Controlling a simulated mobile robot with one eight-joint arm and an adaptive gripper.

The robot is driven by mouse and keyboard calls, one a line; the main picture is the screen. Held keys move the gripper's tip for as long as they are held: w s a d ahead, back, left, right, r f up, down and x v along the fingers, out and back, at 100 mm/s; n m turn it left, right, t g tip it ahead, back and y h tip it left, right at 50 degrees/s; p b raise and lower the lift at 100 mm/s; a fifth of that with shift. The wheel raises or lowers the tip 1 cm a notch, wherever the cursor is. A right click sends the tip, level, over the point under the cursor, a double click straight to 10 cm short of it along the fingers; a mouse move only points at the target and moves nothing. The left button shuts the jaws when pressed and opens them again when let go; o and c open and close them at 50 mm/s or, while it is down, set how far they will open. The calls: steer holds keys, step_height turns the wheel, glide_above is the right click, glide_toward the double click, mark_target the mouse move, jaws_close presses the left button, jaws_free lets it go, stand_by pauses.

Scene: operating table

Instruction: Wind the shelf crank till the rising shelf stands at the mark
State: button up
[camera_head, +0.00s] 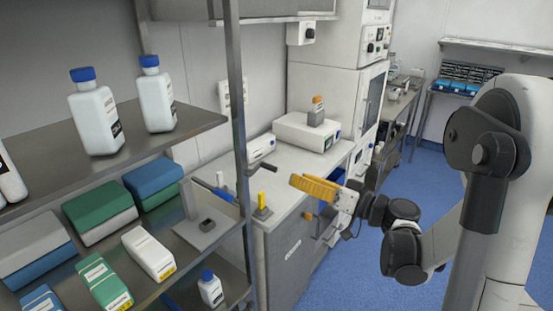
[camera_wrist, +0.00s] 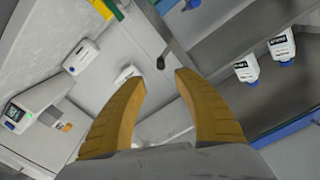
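My gripper (camera_head: 294,182) has yellow fingers and hangs over the counter, right of the shelf rack's post. In the wrist view my gripper (camera_wrist: 162,76) is open, with a wide empty gap between the fingertips. A bar with a blue end (camera_head: 214,190), possibly the crank, shows at the rack's right side, apart from my gripper. Beside it a small grey platform (camera_head: 202,231) bears a dark block (camera_head: 207,225); it may be the rising shelf. A yellow upright piece on a grey base (camera_head: 262,204) stands on the counter; I cannot tell if it is the mark. A dark knob-like end (camera_wrist: 161,62) shows beyond the fingertips.
The rack's upper shelf (camera_head: 45,160) holds white bottles with blue caps (camera_head: 96,115). Boxes and cartons (camera_head: 148,253) stand lower down. The rack's metal post (camera_head: 240,120) rises between shelves and counter (camera_head: 290,165). A white device (camera_head: 306,132) sits on the counter. Blue floor (camera_head: 420,170) is clear.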

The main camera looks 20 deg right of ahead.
mark_target(276, 170)
steer(key=shift+n, duration=0.8)
steer(key=b+x, duration=0.2)
steer(key=x, duration=0.9)
steer(key=shift+s, duration=0.1)
jaws_close()
